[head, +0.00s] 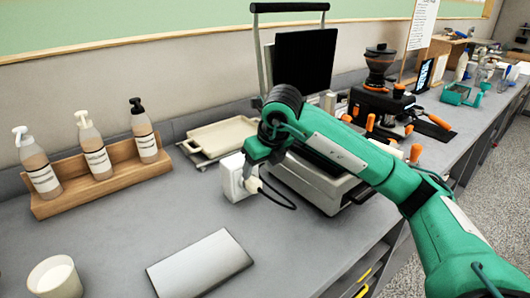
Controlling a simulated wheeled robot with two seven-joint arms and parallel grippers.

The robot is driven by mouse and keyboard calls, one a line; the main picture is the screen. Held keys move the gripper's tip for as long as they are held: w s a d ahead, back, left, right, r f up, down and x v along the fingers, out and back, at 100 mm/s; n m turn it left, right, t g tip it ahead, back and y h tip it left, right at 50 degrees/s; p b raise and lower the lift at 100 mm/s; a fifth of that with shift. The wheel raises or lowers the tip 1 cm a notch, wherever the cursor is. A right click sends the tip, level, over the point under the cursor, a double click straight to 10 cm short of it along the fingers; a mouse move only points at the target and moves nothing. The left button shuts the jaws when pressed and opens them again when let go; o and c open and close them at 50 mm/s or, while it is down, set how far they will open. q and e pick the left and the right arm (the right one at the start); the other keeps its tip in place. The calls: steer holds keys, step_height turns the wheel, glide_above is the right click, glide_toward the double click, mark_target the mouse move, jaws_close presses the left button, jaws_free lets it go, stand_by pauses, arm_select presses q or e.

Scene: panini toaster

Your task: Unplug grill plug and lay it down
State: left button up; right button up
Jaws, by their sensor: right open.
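A white socket box (232,178) stands on the grey counter, left of the grill (312,188). A pale plug (252,185) sits at the box's right side, partly hidden by my gripper. A black cable (282,203) curves from the plug toward the grill. The grill's lid (304,62) stands raised. My right gripper (256,172) points down, open, right at the plug and beside the box. Its fingertips are small and partly hidden, so I cannot tell whether they touch the plug. My left gripper is out of view.
Cream trays (215,136) lie behind the box. A wooden rack (105,185) with pump bottles stands at left. A grey flat slab (200,264) and a white cup (54,277) are in front. A coffee grinder (380,70) stands beyond the grill. Bare counter surrounds the slab.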

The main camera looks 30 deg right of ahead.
mark_target(255, 180)
steer(key=x, duration=0.6)
steer(key=shift+w+f, duration=0.1)
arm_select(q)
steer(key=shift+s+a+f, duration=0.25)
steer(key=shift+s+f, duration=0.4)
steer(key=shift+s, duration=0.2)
arm_select(e)
steer(key=shift+w+f, duration=0.1)
steer(key=shift+f, duration=0.15)
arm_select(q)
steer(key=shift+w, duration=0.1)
